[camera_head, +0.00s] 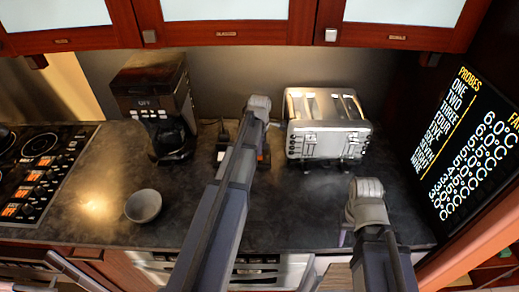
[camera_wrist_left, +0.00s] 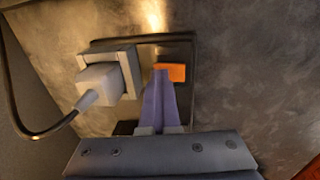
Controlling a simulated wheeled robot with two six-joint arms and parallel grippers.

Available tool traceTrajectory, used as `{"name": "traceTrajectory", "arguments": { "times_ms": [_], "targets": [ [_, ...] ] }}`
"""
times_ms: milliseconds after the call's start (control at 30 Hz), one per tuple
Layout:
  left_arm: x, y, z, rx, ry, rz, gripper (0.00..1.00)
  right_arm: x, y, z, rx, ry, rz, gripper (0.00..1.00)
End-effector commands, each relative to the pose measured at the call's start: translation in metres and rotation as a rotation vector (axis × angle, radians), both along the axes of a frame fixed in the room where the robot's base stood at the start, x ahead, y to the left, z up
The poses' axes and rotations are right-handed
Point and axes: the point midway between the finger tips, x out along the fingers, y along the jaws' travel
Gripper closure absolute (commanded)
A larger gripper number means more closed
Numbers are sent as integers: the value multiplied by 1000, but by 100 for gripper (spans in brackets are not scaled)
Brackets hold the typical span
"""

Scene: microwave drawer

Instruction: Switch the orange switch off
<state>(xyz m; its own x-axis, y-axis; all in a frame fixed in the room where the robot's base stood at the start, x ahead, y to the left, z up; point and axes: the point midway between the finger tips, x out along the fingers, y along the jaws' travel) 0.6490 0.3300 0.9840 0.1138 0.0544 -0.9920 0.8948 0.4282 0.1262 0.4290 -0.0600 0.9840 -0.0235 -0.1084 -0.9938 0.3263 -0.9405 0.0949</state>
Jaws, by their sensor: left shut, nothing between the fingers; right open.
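The orange switch (camera_wrist_left: 173,72) sits on a dark panel on the counter in the left wrist view, beside a grey plug in a socket (camera_wrist_left: 108,75). My left gripper (camera_wrist_left: 160,78) is shut and empty, its purple fingertips just at the lower left edge of the switch and overlapping it in the picture; I cannot tell whether they touch. In the head view my left arm mostly hides the panel. My right gripper (camera_head: 343,238) is open above the front of the counter, at the right, away from the switch.
A coffee machine (camera_head: 155,100) stands left of my left arm and a silver toaster (camera_head: 325,125) to the right. A grey bowl (camera_head: 143,206) and a stove (camera_head: 38,165) are further left. A dark board with text (camera_head: 470,140) stands at the right. Cabinets (camera_head: 230,33) hang above.

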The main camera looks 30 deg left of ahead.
Motion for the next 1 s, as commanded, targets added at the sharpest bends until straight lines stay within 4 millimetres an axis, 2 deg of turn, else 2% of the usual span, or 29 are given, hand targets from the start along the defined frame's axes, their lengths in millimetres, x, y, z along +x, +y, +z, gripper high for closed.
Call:
{"name": "traceTrajectory", "arguments": {
  "times_ms": [233, 667, 867, 1000],
  "targets": [
    [-14, -7, 2, -3, 7, -1, 100, 0, 0, 2, 0, 0, 0, 50],
    [-14, -7, 3, -3, 5, 0, 100, 0, 0, 3, 0, 0, 0, 50],
    [-15, -4, 12, -2, 5, 0, 100, 0, 0, 12, 0, 0, 0, 50],
    [-18, 1, 26, -2, 6, -2, 100, 0, 0, 26, 0, 0, 1, 50]
  ]
}}
